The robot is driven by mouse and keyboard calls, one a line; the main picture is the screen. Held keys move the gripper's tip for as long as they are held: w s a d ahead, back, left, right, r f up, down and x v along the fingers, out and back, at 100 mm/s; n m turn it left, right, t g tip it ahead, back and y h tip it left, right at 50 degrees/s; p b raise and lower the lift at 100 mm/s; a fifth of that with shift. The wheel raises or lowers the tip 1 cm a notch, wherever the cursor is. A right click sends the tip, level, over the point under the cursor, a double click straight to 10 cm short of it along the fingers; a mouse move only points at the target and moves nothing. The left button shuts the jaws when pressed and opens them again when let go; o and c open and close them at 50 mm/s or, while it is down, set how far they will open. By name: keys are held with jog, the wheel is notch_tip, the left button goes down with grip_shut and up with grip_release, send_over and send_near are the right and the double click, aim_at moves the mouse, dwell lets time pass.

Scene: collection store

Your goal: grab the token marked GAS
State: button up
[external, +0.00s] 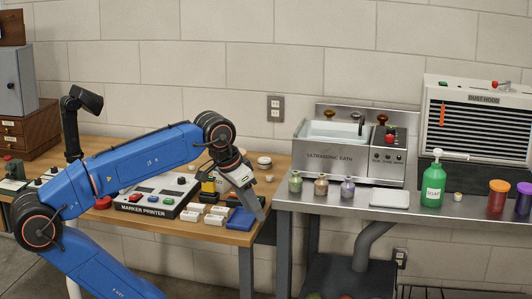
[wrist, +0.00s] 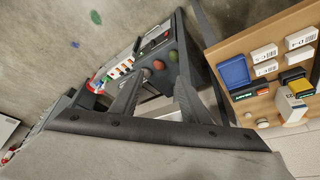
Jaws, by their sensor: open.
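No token with a readable GAS mark shows in either view, so I cannot tell which thing it is. Several small pale round pieces, one of them a white disc (external: 264,160), lie at the back right of the wooden bench (external: 214,237). My gripper (external: 252,198) hangs tilted down over the bench's right end, near a blue tray (external: 241,221). In the wrist view my gripper's two dark fingers (wrist: 155,98) stand apart with nothing held between them. The blue tray also shows in the wrist view (wrist: 233,72), right of the fingers.
White labelled boxes (wrist: 264,53) lie beside the blue tray. A marker printer (external: 150,197) stands left on the bench. The steel table (external: 420,213) at right holds an ultrasonic bath (external: 337,158), small jars and a green soap bottle (external: 432,183). Coloured round things (wrist: 158,65) lie low down.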

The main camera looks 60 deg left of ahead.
notch_tip(320, 180, up, 6)
jog(key=r, duration=0.1)
jog(key=w+a+r+n+g, duration=0.1)
jog(key=w+a+r+n, duration=0.25)
jog(key=w, duration=0.35)
jog(key=w+a+r+n+g, duration=0.1)
jog(key=w+a+r+n, duration=0.1)
jog(key=w+a+r, duration=0.35)
jog(key=n+g+h, duration=0.2)
jog(key=n+g, duration=0.1)
jog(key=n, duration=1.1)
send_over(270, 176)
jog(key=a, duration=0.2)
notch_tip(270, 176, down, 9)
jog(key=f, duration=0.7)
jog(key=d+f, duration=0.1)
jog(key=f, duration=1.4)
jog(key=shift+s+d+f, duration=0.1)
jog(key=shift+d+f, duration=0.1)
jog(key=shift+d, duration=0.15)
